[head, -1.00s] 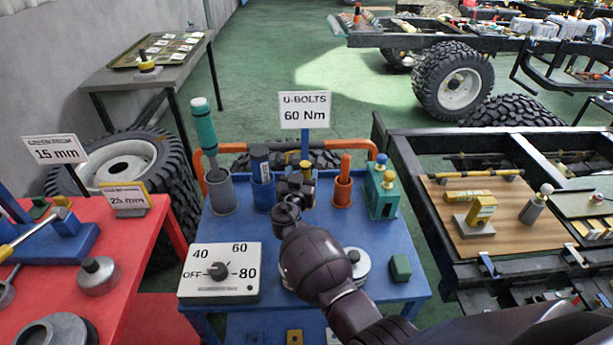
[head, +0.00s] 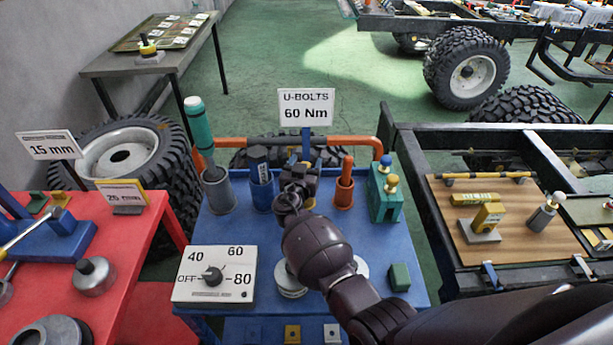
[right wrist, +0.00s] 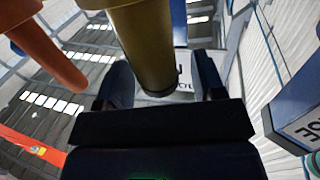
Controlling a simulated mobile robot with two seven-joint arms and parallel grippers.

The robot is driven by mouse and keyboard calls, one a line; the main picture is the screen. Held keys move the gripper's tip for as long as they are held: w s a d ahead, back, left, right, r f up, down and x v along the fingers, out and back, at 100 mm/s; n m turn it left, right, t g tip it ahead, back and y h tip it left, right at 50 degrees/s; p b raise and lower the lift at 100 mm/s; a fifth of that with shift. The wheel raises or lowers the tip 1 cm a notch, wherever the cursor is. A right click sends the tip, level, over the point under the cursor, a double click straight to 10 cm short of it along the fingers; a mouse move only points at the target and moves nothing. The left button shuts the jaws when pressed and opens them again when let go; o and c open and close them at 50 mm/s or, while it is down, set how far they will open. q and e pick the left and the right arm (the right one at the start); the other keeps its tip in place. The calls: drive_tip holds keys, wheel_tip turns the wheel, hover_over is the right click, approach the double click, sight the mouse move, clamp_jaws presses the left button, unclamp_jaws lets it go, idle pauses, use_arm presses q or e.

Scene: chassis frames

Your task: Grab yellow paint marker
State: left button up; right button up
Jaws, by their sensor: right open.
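The yellow paint marker (right wrist: 148,45) shows in the right wrist view as a thick dull-yellow cylinder coming down from the top edge. It stands between the two dark fingers of my right gripper (right wrist: 163,78), which are open; I cannot tell whether either finger touches it. In the head view my right gripper (head: 298,178) is over the back of the blue cart, between the blue marker (head: 260,165) and the orange marker (head: 347,168). There it hides the yellow marker. My left gripper is not in view.
A grey cup (head: 219,194) with a teal-handled tool stands at the left, and a green block (head: 384,200) at the right. A U-bolts sign (head: 305,108) rises behind. A torque dial box (head: 215,274) sits at the cart's front left.

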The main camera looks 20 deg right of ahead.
clamp_jaws()
drive_tip(key=shift+r, duration=0.1)
idle(0.3)
